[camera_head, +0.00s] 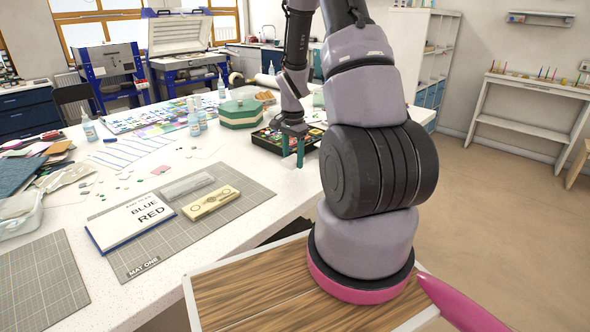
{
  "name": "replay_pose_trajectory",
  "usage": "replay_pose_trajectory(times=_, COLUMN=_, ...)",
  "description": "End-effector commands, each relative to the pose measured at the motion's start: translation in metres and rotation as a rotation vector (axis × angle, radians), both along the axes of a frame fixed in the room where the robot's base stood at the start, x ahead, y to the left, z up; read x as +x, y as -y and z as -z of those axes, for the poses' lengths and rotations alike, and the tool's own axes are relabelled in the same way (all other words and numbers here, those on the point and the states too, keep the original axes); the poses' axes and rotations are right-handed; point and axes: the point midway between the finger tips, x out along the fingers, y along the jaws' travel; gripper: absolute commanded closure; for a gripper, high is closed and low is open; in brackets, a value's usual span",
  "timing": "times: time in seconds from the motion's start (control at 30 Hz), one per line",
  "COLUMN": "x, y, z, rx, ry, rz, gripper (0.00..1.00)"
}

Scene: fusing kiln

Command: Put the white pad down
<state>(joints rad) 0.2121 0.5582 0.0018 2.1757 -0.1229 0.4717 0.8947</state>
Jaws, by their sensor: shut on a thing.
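My gripper (292,150) is at the front left edge of a black tray (258,142) of coloured pieces, on the white worktable. Its two teal fingers point down and are close together. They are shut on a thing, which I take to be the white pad. The pad hardly shows between the fingers against the pale tabletop. I cannot tell whether it touches the table. A white board (130,222) lettered BLUE and RED lies on the grey mat marked MAT ONE (215,228).
A grey block (187,187) and a tan wooden piece (211,202) lie on the same mat. A green lidded box (241,114) and bottles (194,122) stand behind. Bare tabletop (245,165) lies left of my gripper. A second mat (38,285) is front left.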

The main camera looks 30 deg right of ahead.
Motion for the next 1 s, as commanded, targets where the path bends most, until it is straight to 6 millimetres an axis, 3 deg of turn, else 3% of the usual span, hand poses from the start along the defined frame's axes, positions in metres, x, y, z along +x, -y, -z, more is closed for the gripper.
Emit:
replay_pose_trajectory(times=0.3, x=0.0, y=0.0, z=0.041, rx=0.001, ry=-0.001, rz=0.001, gripper=0.99)
replay_pose_trajectory(times=0.83, x=-0.001, y=0.0, z=0.05, rx=0.001, ry=-0.001, rz=0.002, gripper=0.99)
replay_pose_trajectory(times=0.87, x=-0.001, y=0.0, z=0.05, rx=0.001, ry=-0.001, rz=0.002, gripper=0.35)
replay_pose_trajectory(times=0.93, x=-0.001, y=0.0, z=0.051, rx=0.001, ry=-0.003, rz=0.001, gripper=0.09)
replay_pose_trajectory(times=1.0, x=-0.002, y=0.0, z=0.051, rx=0.001, ry=-0.005, rz=0.001, gripper=0.09)
